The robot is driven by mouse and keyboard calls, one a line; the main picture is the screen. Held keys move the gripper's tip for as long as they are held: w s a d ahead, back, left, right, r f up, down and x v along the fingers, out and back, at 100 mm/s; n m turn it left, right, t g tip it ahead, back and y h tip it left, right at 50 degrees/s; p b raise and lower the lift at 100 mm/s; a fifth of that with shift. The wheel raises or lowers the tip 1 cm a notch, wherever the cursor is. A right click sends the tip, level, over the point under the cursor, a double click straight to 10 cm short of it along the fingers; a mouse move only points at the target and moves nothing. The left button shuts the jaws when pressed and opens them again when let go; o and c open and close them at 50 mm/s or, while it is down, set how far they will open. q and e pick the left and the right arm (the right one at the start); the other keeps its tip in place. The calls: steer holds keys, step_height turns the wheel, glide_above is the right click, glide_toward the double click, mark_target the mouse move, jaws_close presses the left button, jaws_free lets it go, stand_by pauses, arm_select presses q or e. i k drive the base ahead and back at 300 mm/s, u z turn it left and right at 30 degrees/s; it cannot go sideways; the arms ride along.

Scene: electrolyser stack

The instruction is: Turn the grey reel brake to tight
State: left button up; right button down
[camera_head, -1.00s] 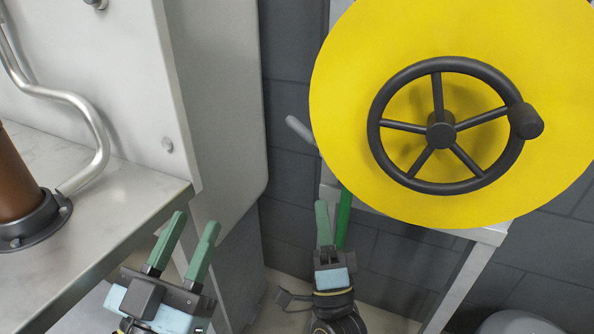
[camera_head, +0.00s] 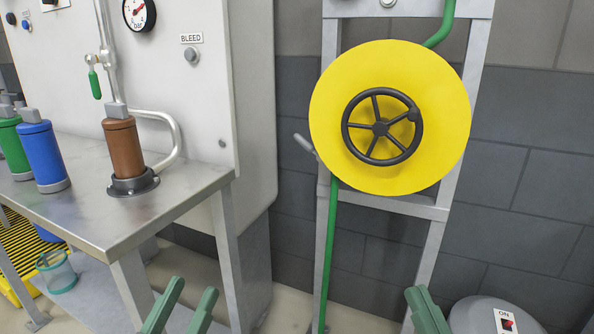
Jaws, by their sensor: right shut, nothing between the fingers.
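The yellow hose reel (camera_head: 330,105) with its black spoked handwheel (camera_head: 381,127) is mounted on a grey frame. The grey reel brake (camera_head: 304,143) is a small lever sticking out at the reel's left edge, tilted up to the left; its lower end is close to the frame. My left gripper (camera_head: 193,290) is at the bottom, left of the frame, with its green fingers apart and nothing between them. My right gripper (camera_head: 424,290) is at the bottom right, below the reel, shut and empty; only its finger ends show. Both are well apart from the brake.
A green hose (camera_head: 329,250) hangs down the frame's left post. A steel bench (camera_head: 85,212) with brown (camera_head: 124,150), blue (camera_head: 42,155) and green (camera_head: 8,140) cylinders stands at left, beside a white cabinet (camera_head: 215,80). A grey drum (camera_head: 470,318) with an ON switch is at bottom right.

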mark_target(299, 139)
steer(key=z, duration=0.45)
steer(key=k, duration=0.1)
steer(key=u, duration=1.45)
steer(key=i, duration=0.9)
steer(key=z, duration=0.05)
